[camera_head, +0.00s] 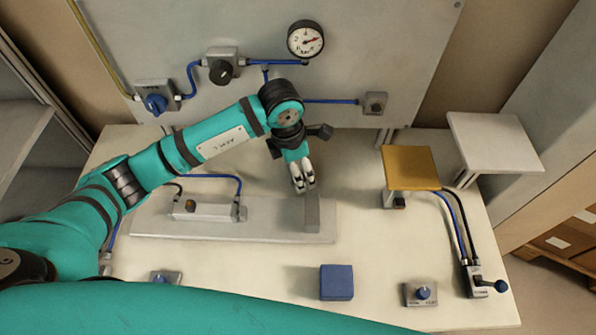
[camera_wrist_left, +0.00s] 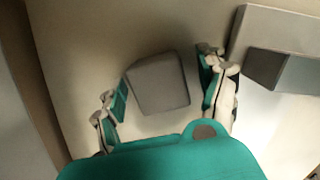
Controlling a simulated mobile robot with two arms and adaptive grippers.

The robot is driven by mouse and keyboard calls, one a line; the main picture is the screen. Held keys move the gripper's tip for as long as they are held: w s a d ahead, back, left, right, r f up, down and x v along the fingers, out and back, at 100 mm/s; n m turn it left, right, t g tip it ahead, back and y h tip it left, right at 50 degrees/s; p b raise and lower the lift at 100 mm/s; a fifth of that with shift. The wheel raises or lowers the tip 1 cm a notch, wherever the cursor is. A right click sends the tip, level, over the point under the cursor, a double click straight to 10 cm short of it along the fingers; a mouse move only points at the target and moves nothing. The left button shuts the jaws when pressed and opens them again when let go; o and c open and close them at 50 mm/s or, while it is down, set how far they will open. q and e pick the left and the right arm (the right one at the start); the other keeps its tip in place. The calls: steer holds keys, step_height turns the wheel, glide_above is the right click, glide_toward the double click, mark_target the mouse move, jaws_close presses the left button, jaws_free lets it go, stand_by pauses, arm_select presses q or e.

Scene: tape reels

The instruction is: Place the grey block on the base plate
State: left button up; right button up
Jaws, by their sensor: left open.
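The grey block (camera_wrist_left: 158,84) shows in the left wrist view as a plain squarish top between the two fingers of my left gripper (camera_wrist_left: 163,75). The fingers are spread, with the left finger close to the block and a gap at the right one. In the head view my left gripper (camera_head: 303,178) points down just behind the base plate (camera_head: 270,232), and the grey block is hidden there. The base plate carries a grey cylinder unit (camera_head: 205,208) and an upright grey stop (camera_head: 312,214). Its corner also shows in the wrist view (camera_wrist_left: 262,22). My right gripper is not in view.
A blue block (camera_head: 336,283) lies in front of the plate. A yellow-topped stand (camera_head: 410,168) and a white-topped stand (camera_head: 494,142) are at right. Knob units (camera_head: 420,293) sit near the front edge. A panel with a gauge (camera_head: 305,39) rises behind.

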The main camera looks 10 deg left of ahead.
arm_select(q)
steer(key=shift+c, duration=0.3)
steer(key=shift+r, duration=0.1)
steer(key=c, duration=1.4)
